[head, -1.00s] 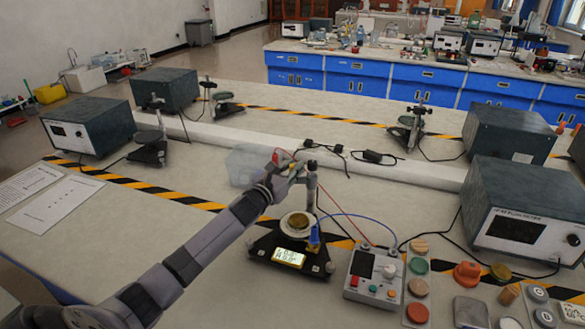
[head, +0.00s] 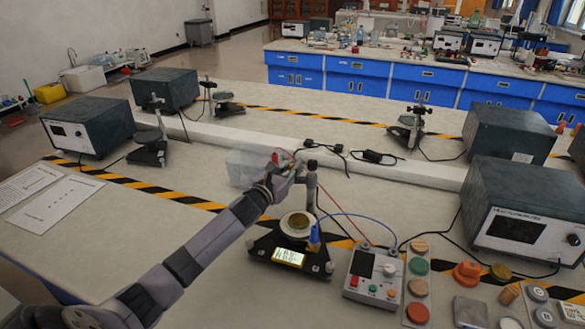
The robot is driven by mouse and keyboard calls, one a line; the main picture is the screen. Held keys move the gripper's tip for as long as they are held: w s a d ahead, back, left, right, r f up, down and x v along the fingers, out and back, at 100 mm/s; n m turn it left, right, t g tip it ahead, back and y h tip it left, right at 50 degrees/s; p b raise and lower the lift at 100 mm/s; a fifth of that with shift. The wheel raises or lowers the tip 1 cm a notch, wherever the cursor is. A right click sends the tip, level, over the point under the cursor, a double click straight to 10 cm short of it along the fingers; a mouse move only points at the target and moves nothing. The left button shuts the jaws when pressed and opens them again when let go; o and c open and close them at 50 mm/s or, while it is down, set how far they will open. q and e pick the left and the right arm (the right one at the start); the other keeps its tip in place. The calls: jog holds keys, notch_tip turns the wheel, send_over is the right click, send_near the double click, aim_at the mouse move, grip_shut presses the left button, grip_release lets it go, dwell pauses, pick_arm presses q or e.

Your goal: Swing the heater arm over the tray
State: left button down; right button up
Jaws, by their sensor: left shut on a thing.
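The tray (head: 296,222) is a small round pale dish with a yellowish inside. It sits on a black three-footed stand (head: 270,246) with a lit yellow display, right of centre in the head view. A grey post (head: 311,184) with a dark knob rises behind the tray. My left gripper (head: 285,160) is shut near the post top, behind and slightly left of the tray. What it holds looks like the end of the heater arm, mostly hidden by the fingers. A red part shows at the fingertips. The space directly above the tray looks clear. My right gripper is out of view.
A control box (head: 374,275) with a dark screen and buttons stands right of the stand, with red and blue wires running near it. A clear plastic box (head: 243,166) is behind my left wrist. A large grey instrument (head: 526,215) is at right. The left table middle is free.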

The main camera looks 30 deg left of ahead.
aim_at(307, 180)
pick_arm(q)
jog(key=shift+s+d+f+n+g+y+b, duration=0.1)
jog(key=shift+s+d+n+g+y+b, duration=0.55)
jog(key=shift+n+g+y, duration=1.2)
jog(key=shift+s+d+r+n+g+y+b, duration=0.1)
jog(key=shift+s+d+n+g+y+b, duration=0.2)
jog(key=shift+d+n+g+y+b, duration=1.5)
jog(key=shift+s+a+f+n+g+y+p, duration=0.15)
jog(key=shift+s+n+g+y, duration=0.5)
jog(key=shift+n+y, duration=2.25)
jog(key=shift+w+d+n+g+y+b, duration=0.1)
jog(key=shift+d+n+g+y+b, duration=0.2)
jog(key=shift+g+y, duration=0.4)
jog(key=shift+d+n+g+y+b, duration=0.2)
jog(key=shift+g+y+b, duration=0.3)
jog(key=shift+g, duration=0.4)
jog(key=shift+w+d+n+g+y+b, duration=0.15)
jog(key=shift+d+g+y+b, duration=0.15)
jog(key=shift+g+y, duration=0.45)
jog(key=shift+s+n+g, duration=0.1)
jog(key=shift+n+g, duration=0.2)
jog(key=shift+g, duration=0.05)
jog(key=c, duration=1.8)
grip_release()
jog(key=shift+d, duration=0.1)
